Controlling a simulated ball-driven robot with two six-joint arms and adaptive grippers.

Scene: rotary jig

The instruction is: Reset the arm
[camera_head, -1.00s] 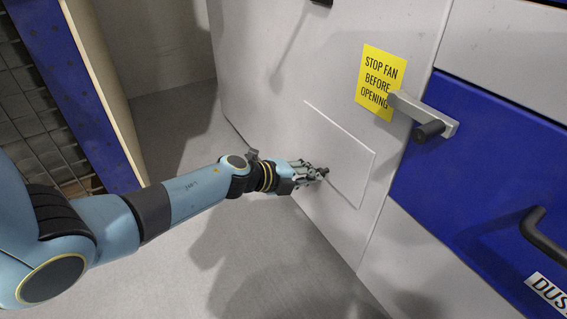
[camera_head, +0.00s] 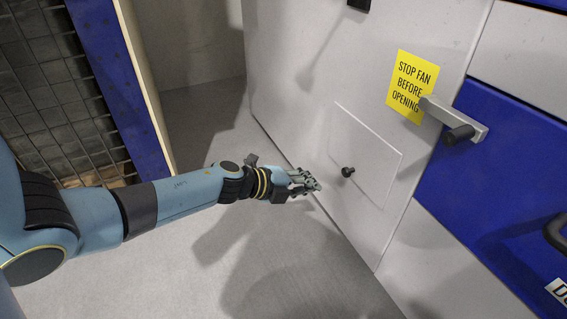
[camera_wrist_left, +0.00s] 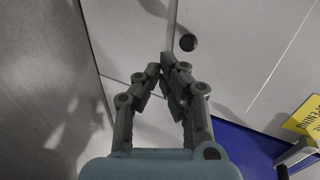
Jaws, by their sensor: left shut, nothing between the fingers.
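My left arm comes in from the left in the head view, and its left gripper (camera_head: 316,186) is shut and empty. The gripper is in front of the pale cabinet wall, to the left of a small black knob (camera_head: 348,171) on a square panel (camera_head: 378,158). A gap shows between the fingertips and the knob. In the left wrist view the gripper's fingertips (camera_wrist_left: 162,64) meet, and the knob (camera_wrist_left: 188,43) is beyond them, slightly to the right. My right gripper is not in view.
A yellow sign (camera_head: 411,87) reads "STOP FAN BEFORE OPENING". A grey lever handle (camera_head: 452,118) with a black grip reaches over a blue panel (camera_head: 490,175) at right. A mesh frame with a blue post (camera_head: 115,90) stands at left. The grey floor (camera_head: 290,270) is clear.

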